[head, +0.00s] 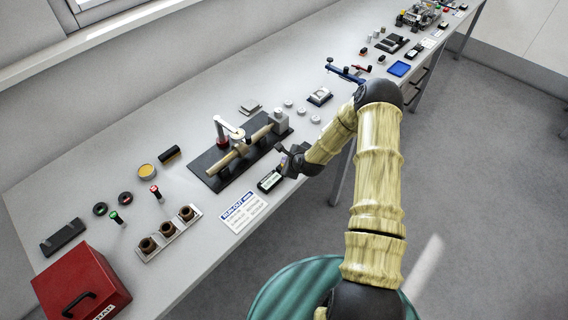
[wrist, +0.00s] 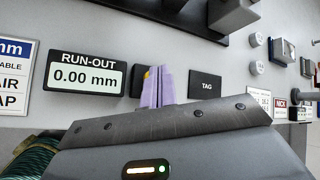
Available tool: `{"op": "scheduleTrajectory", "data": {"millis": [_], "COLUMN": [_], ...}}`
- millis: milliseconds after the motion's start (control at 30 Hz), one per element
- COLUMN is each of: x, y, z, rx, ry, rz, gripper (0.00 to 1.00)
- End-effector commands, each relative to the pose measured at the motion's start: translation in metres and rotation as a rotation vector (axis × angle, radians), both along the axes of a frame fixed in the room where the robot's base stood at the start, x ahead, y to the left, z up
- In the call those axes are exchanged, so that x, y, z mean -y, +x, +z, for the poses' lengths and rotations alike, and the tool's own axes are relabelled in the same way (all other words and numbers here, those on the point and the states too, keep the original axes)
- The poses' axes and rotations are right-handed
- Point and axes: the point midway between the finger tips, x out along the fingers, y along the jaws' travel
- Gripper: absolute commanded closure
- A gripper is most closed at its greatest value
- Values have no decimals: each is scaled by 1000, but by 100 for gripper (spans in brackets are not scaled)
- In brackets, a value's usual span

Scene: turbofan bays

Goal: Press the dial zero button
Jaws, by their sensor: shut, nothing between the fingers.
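The run-out readout (wrist: 87,76) shows "RUN-OUT 0.00 mm" in the wrist view, left of my gripper. In the head view the readout (head: 269,181) lies at the bench front edge. My gripper (wrist: 158,88) has pale purple fingers, shut and empty, over a dark block (wrist: 138,80) beside the readout. A small yellow patch (wrist: 148,73) shows at the fingers' left edge; it may be part of the button, which is mostly hidden. I cannot tell whether the fingers touch it. In the head view my gripper (head: 282,163) is just above the readout's right end.
A black TAG plate (wrist: 206,85) lies right of the fingers. Behind stands a dark base plate (head: 208,162) with a shaft and a white-armed stand (head: 228,128). A run-out card (head: 243,212) lies left of the readout. A red box (head: 82,285) stands at the near left.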

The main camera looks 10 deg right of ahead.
Motion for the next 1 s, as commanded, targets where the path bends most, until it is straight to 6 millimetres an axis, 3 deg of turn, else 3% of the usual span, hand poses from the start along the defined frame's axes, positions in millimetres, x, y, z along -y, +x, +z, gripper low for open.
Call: {"op": "scheduleTrajectory", "data": {"millis": [533, 1000], "x": [0, 0], "y": [0, 0], "z": [11, 49], "rx": [0, 1], "ry": [1, 2], "rz": [0, -1], "gripper": [100, 100]}}
